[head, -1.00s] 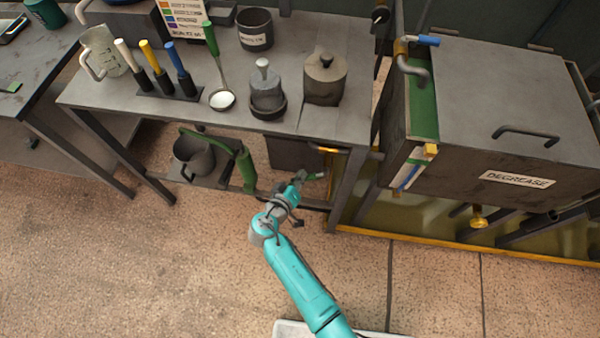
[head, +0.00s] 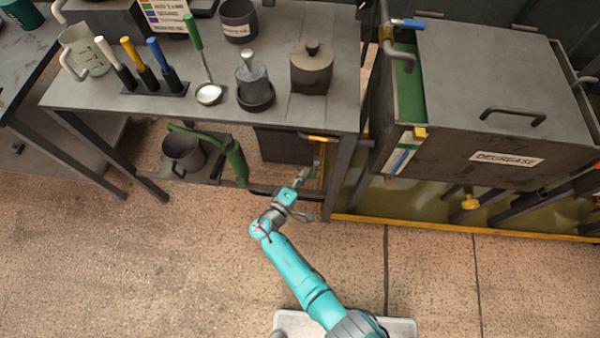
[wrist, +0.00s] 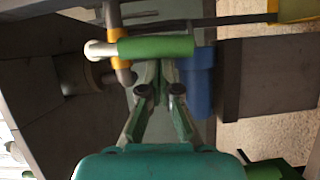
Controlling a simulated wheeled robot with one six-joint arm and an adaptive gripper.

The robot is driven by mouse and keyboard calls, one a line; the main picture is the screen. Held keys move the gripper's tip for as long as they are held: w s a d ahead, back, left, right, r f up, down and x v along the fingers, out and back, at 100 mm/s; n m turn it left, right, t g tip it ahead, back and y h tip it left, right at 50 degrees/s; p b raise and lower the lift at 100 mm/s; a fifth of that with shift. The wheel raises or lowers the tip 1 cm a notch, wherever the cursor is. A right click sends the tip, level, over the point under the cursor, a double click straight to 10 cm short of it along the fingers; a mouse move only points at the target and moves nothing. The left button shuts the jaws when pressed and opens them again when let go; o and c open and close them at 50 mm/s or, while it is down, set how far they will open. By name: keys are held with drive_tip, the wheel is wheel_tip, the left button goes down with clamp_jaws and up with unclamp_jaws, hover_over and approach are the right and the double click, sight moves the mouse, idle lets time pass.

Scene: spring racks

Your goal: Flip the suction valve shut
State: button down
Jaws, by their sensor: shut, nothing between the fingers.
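A valve with a green-sleeved lever (wrist: 155,47) and a pale knob end sits on a yellow-and-grey pipe (wrist: 121,68) in the wrist view. I see no label, so I cannot tell whether it is the suction valve. The lever lies across the picture. My gripper (wrist: 158,76) is shut and empty, its fingertips right at the lever's lower edge; whether they touch it I cannot tell. In the head view my gripper (head: 306,174) is low, by the bench's right front leg, and the valve there is small and partly hidden.
A blue cylinder (wrist: 198,80) stands just right of my fingers in the wrist view. The bench (head: 230,115) overhangs this spot. A green pump arm (head: 237,162) and a pot (head: 183,155) are to the left, the degrease tank (head: 455,160) to the right. The front floor is clear.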

drive_tip(key=shift+d+f, duration=0.25)
drive_tip(key=shift+d, duration=0.15)
idle(0.4)
drive_tip(key=shift+a, duration=0.1)
